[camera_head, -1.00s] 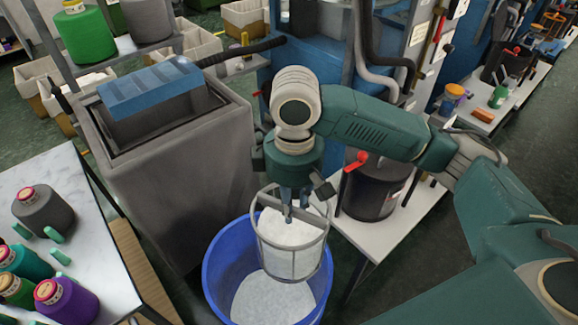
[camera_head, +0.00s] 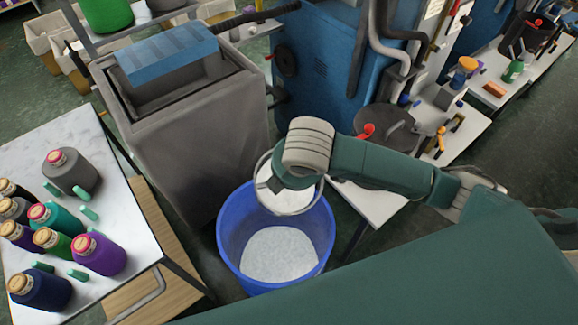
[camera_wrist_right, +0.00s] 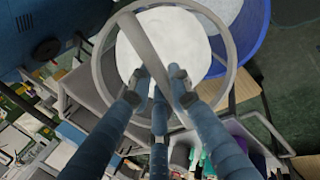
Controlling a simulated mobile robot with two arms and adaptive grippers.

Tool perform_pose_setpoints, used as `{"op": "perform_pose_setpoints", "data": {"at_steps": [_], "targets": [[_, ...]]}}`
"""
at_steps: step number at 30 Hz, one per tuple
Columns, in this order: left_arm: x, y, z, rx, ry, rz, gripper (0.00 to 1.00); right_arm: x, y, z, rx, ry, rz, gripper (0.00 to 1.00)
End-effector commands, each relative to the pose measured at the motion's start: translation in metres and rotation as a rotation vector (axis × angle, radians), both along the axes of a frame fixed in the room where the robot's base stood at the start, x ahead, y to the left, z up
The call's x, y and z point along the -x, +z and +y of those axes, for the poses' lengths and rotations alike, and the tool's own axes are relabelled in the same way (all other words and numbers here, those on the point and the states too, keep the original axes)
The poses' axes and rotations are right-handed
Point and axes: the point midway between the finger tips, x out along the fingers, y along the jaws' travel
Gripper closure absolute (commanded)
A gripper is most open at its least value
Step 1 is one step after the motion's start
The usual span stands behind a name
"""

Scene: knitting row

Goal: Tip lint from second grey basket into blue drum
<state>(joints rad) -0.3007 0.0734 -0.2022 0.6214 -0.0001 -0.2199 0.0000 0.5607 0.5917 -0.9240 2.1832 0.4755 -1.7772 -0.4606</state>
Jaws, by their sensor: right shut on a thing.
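My right gripper (camera_wrist_right: 160,85) is shut on the bar handle across the top of a grey basket (camera_wrist_right: 101,75). White lint (camera_wrist_right: 180,42) lies inside the basket. In the head view the basket (camera_head: 291,212) is partly hidden under my right wrist, above the far part of the blue drum (camera_head: 228,235). The drum stands on the floor, with white lint (camera_head: 280,255) in it. The drum rim also shows at the top right of the wrist view (camera_wrist_right: 258,38). How far the basket is tilted is hard to tell. My left gripper is not in view.
A tall grey bin (camera_head: 195,150) with a blue block on top stands left of the drum. A white table (camera_head: 120,185) with yarn cones is at the left. A dark pot (camera_head: 385,130) with a red handle stands on a bench at the right.

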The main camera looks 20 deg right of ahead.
Motion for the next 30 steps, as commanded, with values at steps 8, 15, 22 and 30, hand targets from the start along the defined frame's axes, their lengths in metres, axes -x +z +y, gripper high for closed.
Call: {"op": "perform_pose_setpoints", "data": {"at_steps": [8,15,22,30], "targets": [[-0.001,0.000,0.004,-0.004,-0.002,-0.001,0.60,0.005,-0.027,0.000,0.013,0.003,-0.250,1.00],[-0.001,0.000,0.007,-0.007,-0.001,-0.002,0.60,0.005,-0.050,-0.001,0.023,-0.002,-0.436,1.00],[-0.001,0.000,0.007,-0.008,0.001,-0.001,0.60,0.007,-0.077,0.000,0.029,0.003,-0.595,1.00],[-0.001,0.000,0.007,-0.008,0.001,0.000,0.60,0.006,-0.109,0.000,0.041,0.001,-0.783,1.00]]}}
